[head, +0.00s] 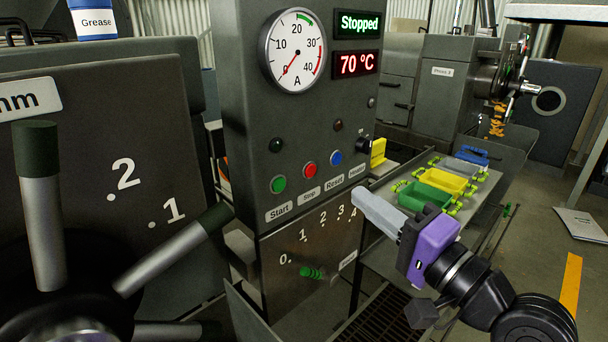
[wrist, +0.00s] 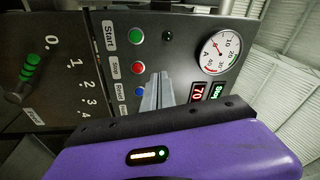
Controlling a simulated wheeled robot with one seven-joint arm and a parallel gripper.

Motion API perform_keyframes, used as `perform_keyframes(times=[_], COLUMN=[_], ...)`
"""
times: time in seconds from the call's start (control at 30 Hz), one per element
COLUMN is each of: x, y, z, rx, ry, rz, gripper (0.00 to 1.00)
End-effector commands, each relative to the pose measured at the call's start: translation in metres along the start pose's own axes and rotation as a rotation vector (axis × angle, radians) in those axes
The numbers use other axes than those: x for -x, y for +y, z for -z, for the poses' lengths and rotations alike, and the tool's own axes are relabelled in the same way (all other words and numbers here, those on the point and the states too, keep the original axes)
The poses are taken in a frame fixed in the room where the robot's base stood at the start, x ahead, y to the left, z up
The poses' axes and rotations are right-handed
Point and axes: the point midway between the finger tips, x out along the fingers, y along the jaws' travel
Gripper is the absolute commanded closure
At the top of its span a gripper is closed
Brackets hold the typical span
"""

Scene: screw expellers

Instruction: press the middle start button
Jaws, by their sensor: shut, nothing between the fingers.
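The control panel (head: 240,100) of the near machine stands upright in the middle of the head view. Its green Start button (head: 278,184) sits lower left, beside the red Stop button (head: 309,170) and the blue Reset button (head: 335,158). The display (head: 356,24) reads "Stopped". My gripper (head: 358,196) is shut and empty, right of and below the button row, apart from the panel in the head view. In the wrist view the green button (wrist: 136,36) is clear, above and left of my fingertips (wrist: 156,80). The blue button is close to their left side there.
A numbered lever plate (head: 320,255) with a green-handled lever is below the panel. A large handwheel (head: 70,280) fills the left foreground. Green, yellow and grey trays (head: 445,182) stand on a bench at right. Another machine (head: 445,85) stands behind.

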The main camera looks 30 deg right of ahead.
Motion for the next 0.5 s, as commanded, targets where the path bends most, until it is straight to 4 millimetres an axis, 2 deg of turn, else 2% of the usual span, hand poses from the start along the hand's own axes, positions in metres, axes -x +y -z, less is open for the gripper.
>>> perform_keyframes(times=[0.1,0.2,0.5], x=[0.002,0.004,0.005], y=[0.014,0.022,0.026], z=[-0.028,-0.041,-0.043], rx=[-0.144,-0.222,-0.267], ry=[-0.108,-0.155,-0.16], rz=[-0.065,-0.108,-0.127], gripper=[1.0,1.0,1.0])
